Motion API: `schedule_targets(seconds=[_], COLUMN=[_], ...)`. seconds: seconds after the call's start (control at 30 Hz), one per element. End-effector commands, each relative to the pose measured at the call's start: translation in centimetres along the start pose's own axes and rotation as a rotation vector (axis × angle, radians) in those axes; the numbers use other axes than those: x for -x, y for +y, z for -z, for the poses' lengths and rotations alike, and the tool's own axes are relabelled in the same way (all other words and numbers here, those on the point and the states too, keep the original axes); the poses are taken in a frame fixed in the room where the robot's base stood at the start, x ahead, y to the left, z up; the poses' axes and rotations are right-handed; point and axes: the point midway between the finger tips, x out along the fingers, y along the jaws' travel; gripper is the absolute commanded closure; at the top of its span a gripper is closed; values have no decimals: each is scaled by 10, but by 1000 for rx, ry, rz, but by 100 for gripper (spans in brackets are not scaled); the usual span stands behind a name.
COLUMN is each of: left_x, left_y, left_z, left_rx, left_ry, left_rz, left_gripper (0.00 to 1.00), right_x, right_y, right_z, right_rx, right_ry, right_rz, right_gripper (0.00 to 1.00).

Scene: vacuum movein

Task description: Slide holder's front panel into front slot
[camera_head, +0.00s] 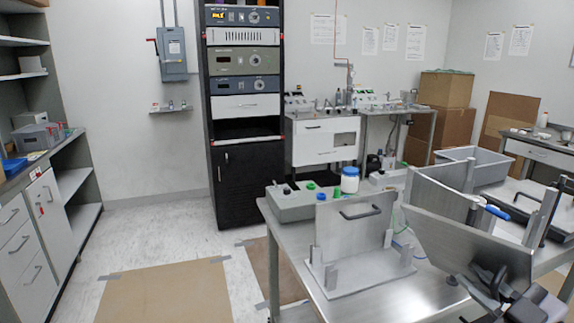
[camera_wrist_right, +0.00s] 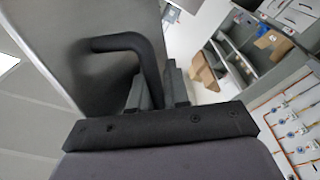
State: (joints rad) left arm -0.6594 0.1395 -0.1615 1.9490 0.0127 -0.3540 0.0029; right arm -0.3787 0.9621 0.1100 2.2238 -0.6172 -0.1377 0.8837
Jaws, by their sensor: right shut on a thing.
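The holder's flat metal base (camera_head: 350,279) sits on the steel table, with small upright slotted posts at its corners. A grey metal panel (camera_head: 345,236) with a dark handle stands upright in the holder. My right gripper (camera_head: 486,287) is to the right of the holder, shut on the dark bent handle of another grey panel (camera_head: 465,243). This panel is tilted and apart from the holder. In the right wrist view the handle (camera_wrist_right: 125,42) passes by the jaws, and the panel face (camera_wrist_right: 68,60) fills the left side. My left gripper is not in view.
Another metal plate (camera_head: 437,192) stands behind the held panel. A grey control box (camera_head: 297,203) and a white jar with a blue lid (camera_head: 350,180) stand behind the holder. A grey bin (camera_head: 480,158) is at the back right. The table in front of the holder is clear.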

Motion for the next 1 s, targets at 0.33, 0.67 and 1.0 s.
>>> schedule_targets(seconds=[0.33, 0.67, 1.0], left_x=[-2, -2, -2], left_y=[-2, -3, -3], left_z=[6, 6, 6], left_rx=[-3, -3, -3], left_ry=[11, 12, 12], left_rz=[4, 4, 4], left_gripper=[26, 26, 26], right_x=[9, 6, -1], right_y=[-57, -116, -144], right_z=[-31, -27, -13], right_rx=[8, 17, 27], right_ry=[-88, -164, -203], right_rz=[-125, -212, -255], right_gripper=[100, 100, 100])
